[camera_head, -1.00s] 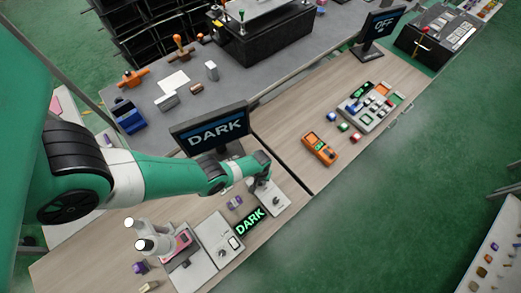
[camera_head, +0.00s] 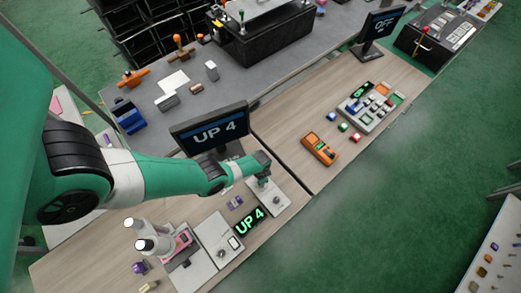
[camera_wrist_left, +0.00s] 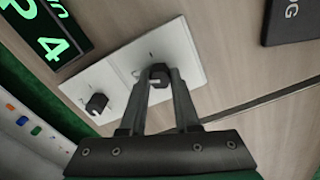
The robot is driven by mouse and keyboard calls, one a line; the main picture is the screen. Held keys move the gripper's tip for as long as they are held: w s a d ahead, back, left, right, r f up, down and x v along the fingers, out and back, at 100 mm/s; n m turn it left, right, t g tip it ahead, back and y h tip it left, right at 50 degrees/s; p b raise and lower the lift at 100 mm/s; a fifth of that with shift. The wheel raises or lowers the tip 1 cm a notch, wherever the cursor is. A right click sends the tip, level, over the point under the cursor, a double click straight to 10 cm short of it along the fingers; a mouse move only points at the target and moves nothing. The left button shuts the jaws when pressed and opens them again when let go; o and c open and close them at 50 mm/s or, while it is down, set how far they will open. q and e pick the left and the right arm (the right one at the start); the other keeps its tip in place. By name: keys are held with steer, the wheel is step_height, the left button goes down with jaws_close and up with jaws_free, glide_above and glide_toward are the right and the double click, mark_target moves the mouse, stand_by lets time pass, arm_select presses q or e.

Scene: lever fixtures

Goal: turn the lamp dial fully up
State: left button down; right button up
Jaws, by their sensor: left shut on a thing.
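My left gripper (camera_wrist_left: 160,85) is shut on a dark dial (camera_wrist_left: 159,70) on a white plate (camera_wrist_left: 185,45); one finger lies on each side of it. In the head view my left gripper (camera_head: 262,183) covers that dial at the far end of the white plate (camera_head: 270,194). A second dark dial (camera_wrist_left: 97,103) stands free beside it, and also shows in the head view (camera_head: 276,201). The monitor (camera_head: 211,132) behind reads "UP 4". A small black display (camera_head: 250,221) beside the plate reads "UP 4" in green. My right gripper is out of view.
A grey panel with a switch (camera_head: 219,238) and a microscope-like device (camera_head: 150,240) stand to the left. An orange handheld box (camera_head: 320,148) and a button console (camera_head: 369,107) lie on the bench to the right.

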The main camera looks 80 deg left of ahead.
arm_select(q)
steer(key=m, duration=1.3)
steer(key=shift+m, duration=0.4)
stand_by(0.3)
steer(key=c, duration=0.6)
jaws_free()
steer(key=shift+c, duration=0.2)
steer(key=shift+r, duration=0.1)
step_height(320, 180, up, 11)
steer(key=p, duration=1.1)
steer(key=shift+r+p, duration=0.2)
steer(key=shift+p, duration=0.15)
